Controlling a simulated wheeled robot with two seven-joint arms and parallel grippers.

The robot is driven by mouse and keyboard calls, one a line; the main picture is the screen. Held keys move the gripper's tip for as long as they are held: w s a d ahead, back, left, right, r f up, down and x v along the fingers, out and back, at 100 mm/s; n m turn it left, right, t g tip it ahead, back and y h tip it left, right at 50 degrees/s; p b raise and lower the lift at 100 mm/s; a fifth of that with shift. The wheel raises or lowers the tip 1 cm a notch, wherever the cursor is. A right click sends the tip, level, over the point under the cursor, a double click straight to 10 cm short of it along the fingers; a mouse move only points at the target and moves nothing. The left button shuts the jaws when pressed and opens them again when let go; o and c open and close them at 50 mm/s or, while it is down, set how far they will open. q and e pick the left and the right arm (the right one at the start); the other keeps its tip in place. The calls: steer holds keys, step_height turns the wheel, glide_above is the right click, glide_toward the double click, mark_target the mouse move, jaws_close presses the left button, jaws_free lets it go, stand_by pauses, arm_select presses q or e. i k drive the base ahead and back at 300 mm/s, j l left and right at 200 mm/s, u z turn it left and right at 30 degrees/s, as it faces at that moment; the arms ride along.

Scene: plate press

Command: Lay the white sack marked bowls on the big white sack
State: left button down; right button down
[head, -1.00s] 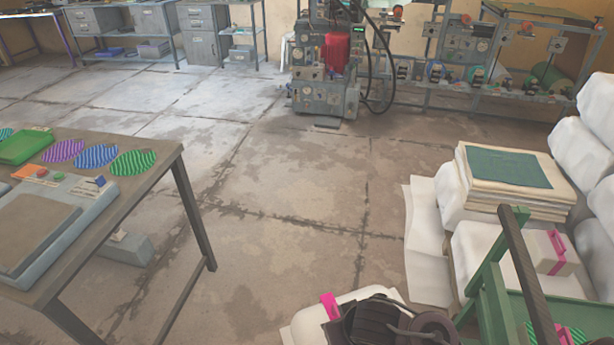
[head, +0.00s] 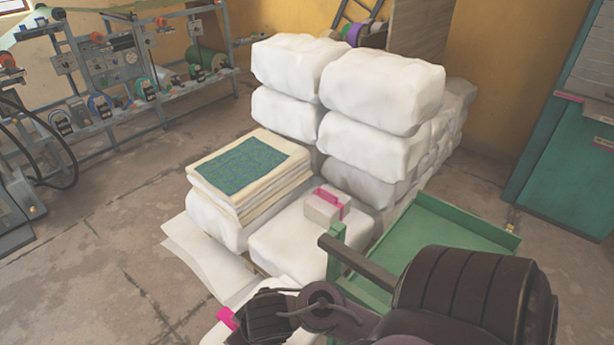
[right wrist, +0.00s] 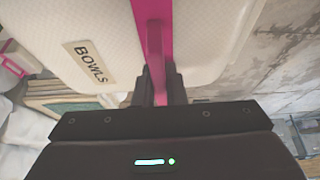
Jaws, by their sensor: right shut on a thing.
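The white sack marked bowls (right wrist: 90,40) fills the top of the right wrist view, with its BOWLS label and a pink strap. It also shows at the bottom edge of the head view (head: 216,334), mostly hidden behind my arm. My right gripper (right wrist: 160,85) is shut on the pink strap; in the head view it (head: 268,312) is at the bottom. A big white sack (head: 285,245) lies low in front of the stack, beyond the held sack. A small white pack with a pink band (head: 324,205) sits at its far right. My left gripper is out of view.
Cream sheets with a green top (head: 250,165) lie on sacks to the left. Tall white sacks (head: 380,90) are stacked behind. A green cart (head: 450,228) with a dark handle bar (head: 355,263) stands close on the right. Open floor is at left.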

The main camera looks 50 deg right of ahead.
mark_target(301, 238)
steer(key=i+z, duration=0.1)
steer(key=i, duration=1.25)
steer(key=i+z, duration=0.3)
steer(key=i, duration=0.2)
steer(key=i+z, duration=0.3)
steer(key=i, duration=0.2)
steer(key=i+j+z, duration=0.3)
steer(key=i, duration=0.2)
